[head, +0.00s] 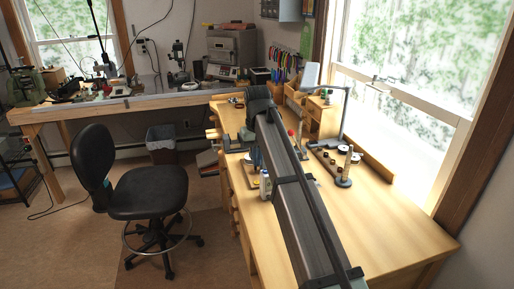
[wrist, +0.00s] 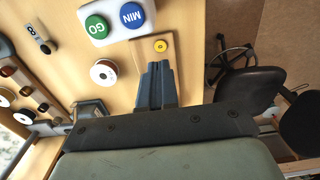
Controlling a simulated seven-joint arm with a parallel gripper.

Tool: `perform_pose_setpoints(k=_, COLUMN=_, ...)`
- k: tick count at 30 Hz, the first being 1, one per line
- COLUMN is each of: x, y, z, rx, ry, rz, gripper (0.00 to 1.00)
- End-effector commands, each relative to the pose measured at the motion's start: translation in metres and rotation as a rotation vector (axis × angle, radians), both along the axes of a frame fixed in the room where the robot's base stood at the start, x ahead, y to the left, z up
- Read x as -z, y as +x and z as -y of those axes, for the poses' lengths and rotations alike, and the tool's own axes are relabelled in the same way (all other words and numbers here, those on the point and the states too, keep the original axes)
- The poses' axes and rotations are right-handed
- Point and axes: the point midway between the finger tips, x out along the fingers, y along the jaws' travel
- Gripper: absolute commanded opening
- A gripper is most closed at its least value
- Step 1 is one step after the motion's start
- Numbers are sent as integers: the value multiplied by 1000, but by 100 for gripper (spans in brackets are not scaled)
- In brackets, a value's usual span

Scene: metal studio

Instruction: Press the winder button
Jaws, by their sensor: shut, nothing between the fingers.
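My gripper (wrist: 155,88) is shut and empty in the wrist view, its dark blue-grey fingers over the bench. Its tips are close to a small wooden block with a round yellow button (wrist: 160,46) with a dark centre. I cannot tell whether they touch. Beyond is a white button box (wrist: 118,18) with a green button (wrist: 97,27) and a blue button (wrist: 131,14), both lettered in white. No label shows which button is the winder's. In the head view my arm covers much of this area; the fingers (head: 256,158) show beside it.
The bench (head: 395,235) is clear at front right. A black chair (head: 148,190) stands left.

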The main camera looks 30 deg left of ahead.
Motion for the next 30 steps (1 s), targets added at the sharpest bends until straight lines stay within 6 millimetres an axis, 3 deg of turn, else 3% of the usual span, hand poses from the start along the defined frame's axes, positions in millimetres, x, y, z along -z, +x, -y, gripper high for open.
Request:
perform_pose_setpoints(k=6, x=38, y=-1, z=1, rx=0, ry=-1, rz=-1, gripper=0)
perform_pose_setpoints(k=12, x=61, y=0, z=0, rx=0, ry=0, rz=0, gripper=0)
perform_pose_setpoints(k=30, x=73, y=0, z=0, rx=0, ry=1, rz=1, gripper=0)
